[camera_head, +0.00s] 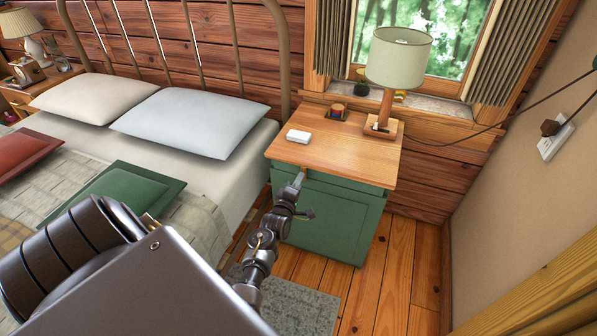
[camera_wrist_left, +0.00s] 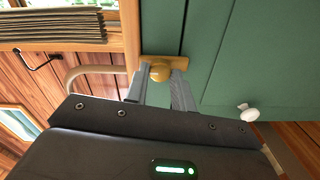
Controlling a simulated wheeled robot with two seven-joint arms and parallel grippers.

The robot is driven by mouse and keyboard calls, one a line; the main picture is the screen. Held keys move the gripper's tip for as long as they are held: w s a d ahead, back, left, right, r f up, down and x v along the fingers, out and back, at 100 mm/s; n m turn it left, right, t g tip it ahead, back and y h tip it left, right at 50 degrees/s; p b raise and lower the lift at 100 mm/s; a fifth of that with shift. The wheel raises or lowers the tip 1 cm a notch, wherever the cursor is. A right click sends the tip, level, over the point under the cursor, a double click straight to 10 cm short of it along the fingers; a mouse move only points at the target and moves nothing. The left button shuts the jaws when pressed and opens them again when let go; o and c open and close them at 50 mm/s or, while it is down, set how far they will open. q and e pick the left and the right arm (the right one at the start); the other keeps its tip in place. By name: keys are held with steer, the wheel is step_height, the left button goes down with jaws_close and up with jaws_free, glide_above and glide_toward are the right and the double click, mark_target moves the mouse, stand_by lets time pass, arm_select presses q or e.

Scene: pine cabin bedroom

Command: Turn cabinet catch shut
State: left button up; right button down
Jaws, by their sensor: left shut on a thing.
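The green cabinet (camera_head: 333,222) with a wooden top stands beside the bed. My right gripper is not in view.
A white knob (camera_wrist_left: 249,113) sticks out of the green front. The bed (camera_head: 215,175) is close on the left, the wall (camera_head: 510,190) on the right.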

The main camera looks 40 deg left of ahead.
arm_select(q)
steer(key=o, duration=1)
steer(key=p+v, duration=0.1)
steer(key=v, duration=0.9)
steer(key=shift+s, duration=0.35)
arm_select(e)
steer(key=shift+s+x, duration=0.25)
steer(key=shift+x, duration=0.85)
arm_select(q)
steer(key=shift+d, duration=0.15)
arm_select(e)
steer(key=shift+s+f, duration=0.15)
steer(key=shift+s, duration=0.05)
